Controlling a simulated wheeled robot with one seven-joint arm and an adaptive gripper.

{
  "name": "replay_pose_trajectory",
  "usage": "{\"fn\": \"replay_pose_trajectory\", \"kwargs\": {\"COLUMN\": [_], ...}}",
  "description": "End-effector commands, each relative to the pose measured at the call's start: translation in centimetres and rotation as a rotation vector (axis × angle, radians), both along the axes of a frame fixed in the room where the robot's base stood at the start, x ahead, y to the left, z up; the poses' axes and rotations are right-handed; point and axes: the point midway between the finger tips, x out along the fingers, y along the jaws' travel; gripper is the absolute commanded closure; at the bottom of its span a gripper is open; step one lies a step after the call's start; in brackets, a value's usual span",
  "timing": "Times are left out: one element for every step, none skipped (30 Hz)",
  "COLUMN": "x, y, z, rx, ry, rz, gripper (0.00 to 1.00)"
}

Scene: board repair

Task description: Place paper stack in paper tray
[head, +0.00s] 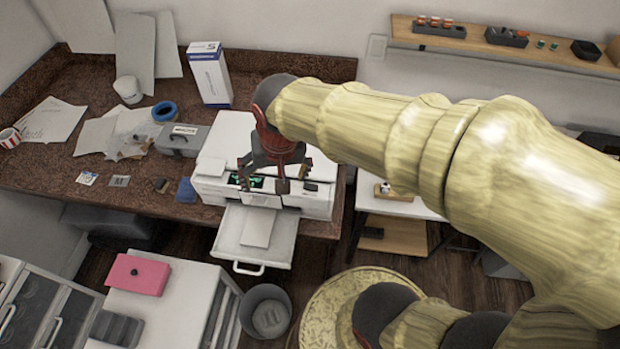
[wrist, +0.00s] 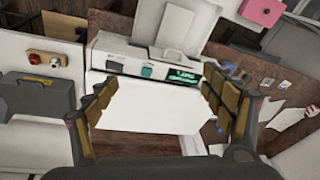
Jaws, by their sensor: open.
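The paper tray (head: 283,243) is a pale drawer pulled out from the front of the white printer (head: 222,160). A pale rectangular stack, which looks like the paper stack (head: 259,226), lies inside it, slightly askew and towards the printer side. In the wrist view, the stack (wrist: 172,33) and the tray (wrist: 203,20) appear beyond the printer's display. My gripper (head: 277,182) is above the printer's front top edge, open and empty. In the wrist view its fingers (wrist: 155,98) are spread wide over the printer's white top. The stack is apart from the fingers.
A grey case (head: 182,138) and a blue-white box (head: 209,75) stand on the brown counter (head: 60,170). Below are a white cabinet with a pink box (head: 138,274) and a grey bin (head: 266,312). A side table (head: 415,207) stands right of the printer.

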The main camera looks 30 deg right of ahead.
Motion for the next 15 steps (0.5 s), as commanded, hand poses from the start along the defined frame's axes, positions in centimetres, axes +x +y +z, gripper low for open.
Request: {"fn": "replay_pose_trajectory", "kwargs": {"x": [-1.5, -2.5, -3.6, -4.4, -5.2, -6.1, -6.8, -7.3, -7.9, -8.2, -8.5, -8.8, -8.9, -9.0, -9.1], "y": [-1.1, -1.6, -2.3, -2.7, -3.0, -3.4, -3.7, -3.9, -4.1, -4.3, -4.4, -4.5, -4.5, -4.6, -4.6], "z": [2.0, 2.9, 4.0, 4.6, 5.2, 5.8, 6.1, 6.4, 6.7, 6.8, 6.9, 7.1, 7.1, 7.1, 7.1], "rx": [-0.014, -0.025, -0.043, -0.057, -0.07, -0.087, -0.099, -0.11, -0.122, -0.13, -0.137, -0.144, -0.148, -0.15, -0.151], "ry": [-0.053, -0.079, -0.109, -0.133, -0.153, -0.177, -0.19, -0.203, -0.218, -0.225, -0.231, -0.24, -0.242, -0.243, -0.244], "rz": [0.042, 0.075, 0.114, 0.141, 0.166, 0.197, 0.217, 0.235, 0.255, 0.268, 0.276, 0.287, 0.292, 0.294, 0.298], "gripper": [0.18, 0.18, 0.18, 0.18, 0.18, 0.18, 0.18, 0.18, 0.18, 0.18, 0.18, 0.18, 0.18, 0.18, 0.18]}}
